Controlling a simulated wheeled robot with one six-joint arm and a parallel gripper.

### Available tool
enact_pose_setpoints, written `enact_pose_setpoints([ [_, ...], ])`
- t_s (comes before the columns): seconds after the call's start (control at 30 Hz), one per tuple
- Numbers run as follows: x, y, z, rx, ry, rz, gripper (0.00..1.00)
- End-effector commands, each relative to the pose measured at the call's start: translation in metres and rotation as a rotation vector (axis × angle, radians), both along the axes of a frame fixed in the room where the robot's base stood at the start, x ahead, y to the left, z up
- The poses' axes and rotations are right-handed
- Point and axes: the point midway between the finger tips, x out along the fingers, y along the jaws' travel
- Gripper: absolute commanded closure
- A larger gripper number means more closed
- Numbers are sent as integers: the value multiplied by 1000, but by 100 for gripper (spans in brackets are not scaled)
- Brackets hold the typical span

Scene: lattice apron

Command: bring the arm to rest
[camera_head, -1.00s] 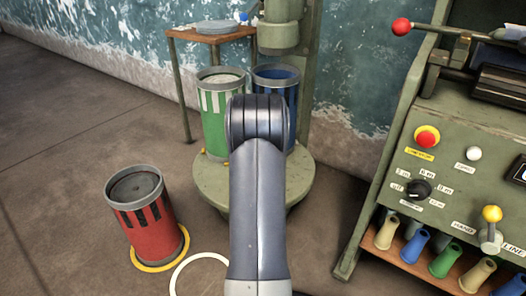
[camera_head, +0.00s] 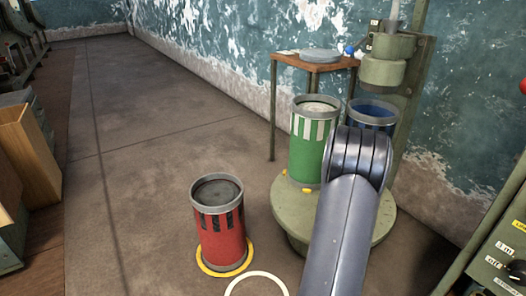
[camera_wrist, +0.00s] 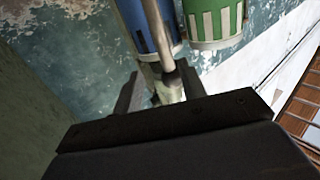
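My arm (camera_head: 345,225) rises from the bottom of the head view, its bent joint in front of the blue drum (camera_head: 373,112). My gripper (camera_wrist: 160,88) is hidden behind the arm there. In the wrist view its two dark fingers stand apart, with no held object that I can make out between them. Beyond them, the blue drum (camera_wrist: 142,25) and the green drum (camera_wrist: 212,22) appear upside down. In the head view the green drum (camera_head: 312,150) stands upright on a round green base.
A red drum (camera_head: 220,235) stands on a yellow floor ring, beside a white ring (camera_head: 256,283). A small wooden table (camera_head: 317,62) and the green machine head (camera_head: 386,62) are behind. A control panel (camera_head: 500,260) is at right, wooden boxes (camera_head: 25,150) at left. Floor between is clear.

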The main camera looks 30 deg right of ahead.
Motion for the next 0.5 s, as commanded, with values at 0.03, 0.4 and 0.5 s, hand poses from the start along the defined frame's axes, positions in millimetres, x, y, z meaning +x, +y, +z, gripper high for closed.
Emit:
enact_pose_setpoints([
  [0.03, 3, -5, 0, -3, -2, 0, 61],
  [0.4, 39, -56, -1, -2, -2, 2, 61],
  [0.5, 47, -67, -1, -3, -2, 3, 61],
])
